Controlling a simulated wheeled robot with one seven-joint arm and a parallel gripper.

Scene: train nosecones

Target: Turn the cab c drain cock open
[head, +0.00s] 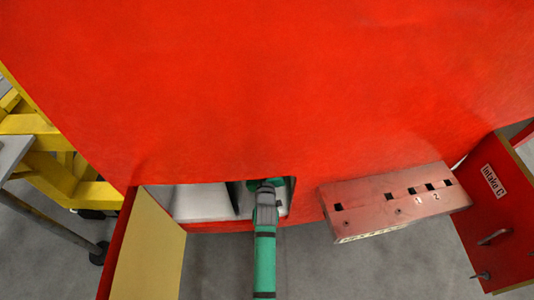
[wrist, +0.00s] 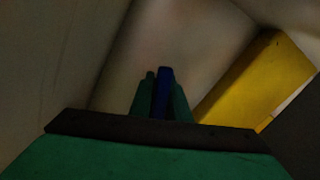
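In the wrist view a narrow blue handle (wrist: 163,90) stands between the two green fingers of my gripper (wrist: 161,97). It looks like the lever of the drain cock; the cock's body is hidden. The fingers lie close against both sides of the handle, with no clear gap. In the head view my green and grey arm reaches into the low opening (head: 205,202) in the red nosecone (head: 260,90). The fingers and the handle are hidden there.
An open door panel (head: 150,250) hangs left of the opening. A red panel (head: 395,203) with slots marked 1 and 2 juts out to the right. A door labelled Intake C (head: 500,205) stands far right. A yellow frame (head: 60,165) is at left. A yellow part (wrist: 250,80) lies right of the fingers.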

